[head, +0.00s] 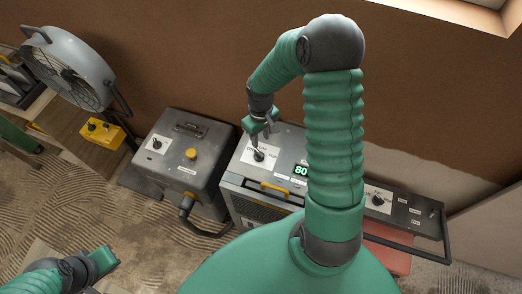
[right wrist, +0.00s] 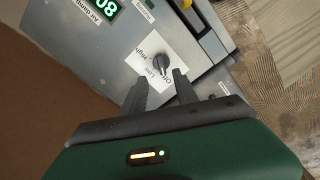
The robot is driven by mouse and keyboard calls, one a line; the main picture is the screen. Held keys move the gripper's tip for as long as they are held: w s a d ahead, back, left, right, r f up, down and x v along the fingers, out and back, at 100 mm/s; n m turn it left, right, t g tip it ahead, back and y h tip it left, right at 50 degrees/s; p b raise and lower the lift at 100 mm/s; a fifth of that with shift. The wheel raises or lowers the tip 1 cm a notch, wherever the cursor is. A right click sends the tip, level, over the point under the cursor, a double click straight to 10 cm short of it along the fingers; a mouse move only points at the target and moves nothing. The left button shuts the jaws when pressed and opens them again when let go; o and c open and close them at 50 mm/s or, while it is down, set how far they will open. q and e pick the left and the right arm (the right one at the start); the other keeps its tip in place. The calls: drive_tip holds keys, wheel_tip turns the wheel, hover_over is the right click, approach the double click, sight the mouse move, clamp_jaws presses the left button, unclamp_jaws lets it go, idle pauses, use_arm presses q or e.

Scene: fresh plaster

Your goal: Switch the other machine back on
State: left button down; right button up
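A grey machine (head: 233,185) with a lit green display reading 80 (head: 300,170) stands in the middle of the head view. Its black dial (head: 259,155) sits on a white label; in the right wrist view the dial (right wrist: 162,62) has Off, Low and High around it. I cannot tell surely which mark it points to. My right gripper (head: 262,132) is at this dial, its two fingers (right wrist: 160,80) apart with nothing between them. Another grey machine (head: 165,185) on the left has a black dial (head: 157,145) and a yellow knob (head: 190,153). My left gripper (head: 106,262) is low on the left; its fingers are unclear.
A grey fan (head: 75,65) stands at the far left by a yellow box (head: 100,132). A grey panel with a dial (head: 378,199) and a handle rail is at right, partly hidden by my right arm. A cable runs between the machines. A brown wall is close behind.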

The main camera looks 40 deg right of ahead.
sight(260, 153)
wheel_tip(260, 153, down, 10)
drive_tip(key=shift+w+a+r+p, duration=0.15)
drive_tip(key=shift+r+p, duration=0.1)
drive_tip(key=shift+p, duration=0.25)
drive_tip(key=shift+d+f, duration=0.2)
drive_tip(key=shift+f, duration=0.35)
drive_tip(key=shift+a, duration=0.15)
clamp_jaws()
